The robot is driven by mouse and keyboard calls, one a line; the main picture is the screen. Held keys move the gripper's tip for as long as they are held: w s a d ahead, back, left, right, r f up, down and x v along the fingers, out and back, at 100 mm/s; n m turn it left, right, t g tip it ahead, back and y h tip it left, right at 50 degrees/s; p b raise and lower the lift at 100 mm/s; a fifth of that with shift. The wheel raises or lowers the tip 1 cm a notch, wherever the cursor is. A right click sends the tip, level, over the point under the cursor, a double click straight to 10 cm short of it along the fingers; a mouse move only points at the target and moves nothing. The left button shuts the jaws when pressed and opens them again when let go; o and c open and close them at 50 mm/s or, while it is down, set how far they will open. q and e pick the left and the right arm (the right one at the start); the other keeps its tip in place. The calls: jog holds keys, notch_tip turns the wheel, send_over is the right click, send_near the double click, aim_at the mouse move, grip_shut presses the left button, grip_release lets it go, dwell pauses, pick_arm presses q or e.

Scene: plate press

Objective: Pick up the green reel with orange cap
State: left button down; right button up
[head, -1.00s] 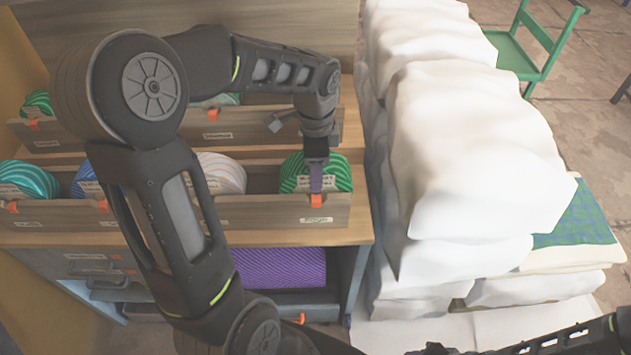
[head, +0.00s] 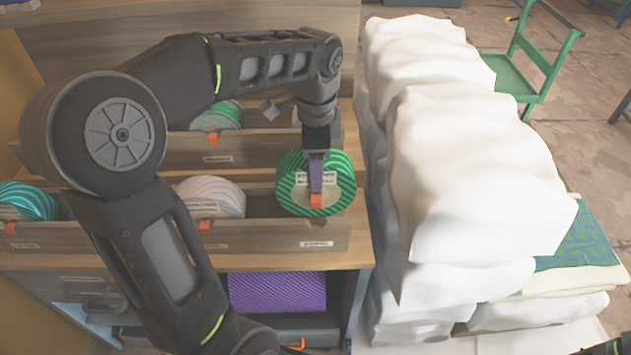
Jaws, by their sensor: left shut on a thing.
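The green striped reel (head: 342,170) with a white label is in the head view, above the right end of the front wooden tray. Its orange cap (head: 316,201) shows at the front, below my gripper's tips. My left gripper (head: 316,180) points down and is shut on the reel, holding it raised above the tray wall. The gripper and the orange cap cover part of the reel's face. My right gripper is not in view; only a bit of dark arm shows at the bottom right corner.
The front tray (head: 270,238) also holds a white-orange reel (head: 212,192) and a teal reel (head: 30,197). Another green reel (head: 218,118) sits in the rear tray (head: 265,148). Tall white sacks (head: 480,170) stand close on the right. A purple block (head: 277,291) lies on the shelf below.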

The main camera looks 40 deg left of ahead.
pick_arm(q)
notch_tip(320, 180, up, 4)
jog(key=shift+w+r, duration=0.1)
jog(key=shift+r, duration=0.05)
notch_tip(320, 180, up, 5)
jog(key=p, duration=0.2)
jog(key=shift+p, duration=0.35)
jog(key=shift+r+p, duration=0.4)
jog(key=shift+p, duration=0.1)
